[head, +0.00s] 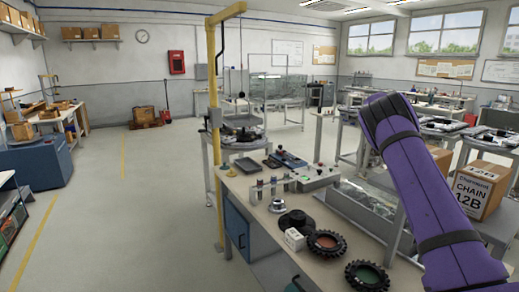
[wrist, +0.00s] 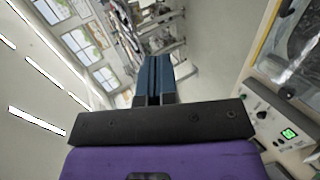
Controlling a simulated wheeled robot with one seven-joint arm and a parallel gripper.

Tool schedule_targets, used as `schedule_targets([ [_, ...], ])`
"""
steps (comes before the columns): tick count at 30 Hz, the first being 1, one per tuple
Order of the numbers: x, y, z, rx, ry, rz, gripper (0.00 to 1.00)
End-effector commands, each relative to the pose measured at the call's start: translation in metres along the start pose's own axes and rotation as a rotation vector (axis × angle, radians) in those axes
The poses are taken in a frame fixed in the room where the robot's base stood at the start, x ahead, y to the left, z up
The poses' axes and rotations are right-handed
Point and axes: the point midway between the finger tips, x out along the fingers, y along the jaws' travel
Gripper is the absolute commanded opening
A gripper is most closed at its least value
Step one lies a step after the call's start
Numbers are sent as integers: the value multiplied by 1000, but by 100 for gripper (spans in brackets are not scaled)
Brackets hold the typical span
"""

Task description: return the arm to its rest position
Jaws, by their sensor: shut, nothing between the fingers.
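My gripper (wrist: 155,78) shows in the wrist view with its two dark blue fingers pressed together and nothing between them. The wrist view is tilted, with ceiling lights and windows on the left and the floor on the right. In the head view my purple arm rises at the right, in front of the benches. My gripper cannot be made out there.
A workbench (head: 262,205) in front holds black toothed rings (head: 326,243), a small white box (head: 294,239) and several small parts. A yellow post (head: 213,110) stands at its left. A carton (head: 480,188) sits behind my arm.

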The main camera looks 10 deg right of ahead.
Motion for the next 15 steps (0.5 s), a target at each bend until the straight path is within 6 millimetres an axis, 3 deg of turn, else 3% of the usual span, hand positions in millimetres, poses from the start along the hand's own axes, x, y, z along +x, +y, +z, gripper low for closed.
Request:
schedule_targets([
  [5, -28, 16, 19, 85, 2, -54, 0],
  [15, -123, 31, 74, 317, 28, -253, 0],
])
